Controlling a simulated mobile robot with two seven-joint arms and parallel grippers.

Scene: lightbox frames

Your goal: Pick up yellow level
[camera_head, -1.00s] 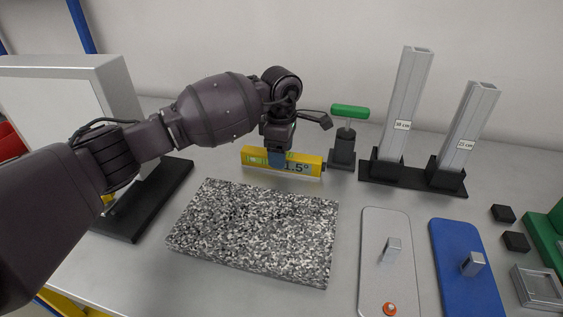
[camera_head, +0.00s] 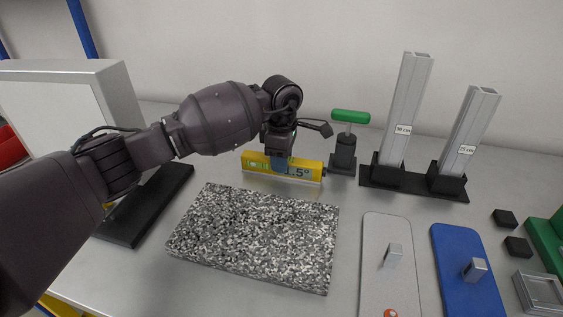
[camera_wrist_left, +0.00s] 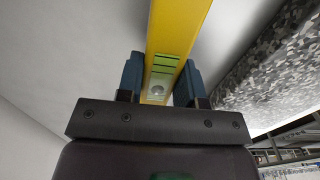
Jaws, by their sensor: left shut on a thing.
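I cannot tell whether the level is clear of the table. My right gripper is not in view.
The speckled granite slab (camera_head: 255,235) lies just in front. A green-handled tool (camera_head: 345,145) stands close to the level's right end. Two metal columns (camera_head: 405,110) in a black base are further right. Grey (camera_head: 388,270) and blue (camera_head: 465,270) plates lie front right.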

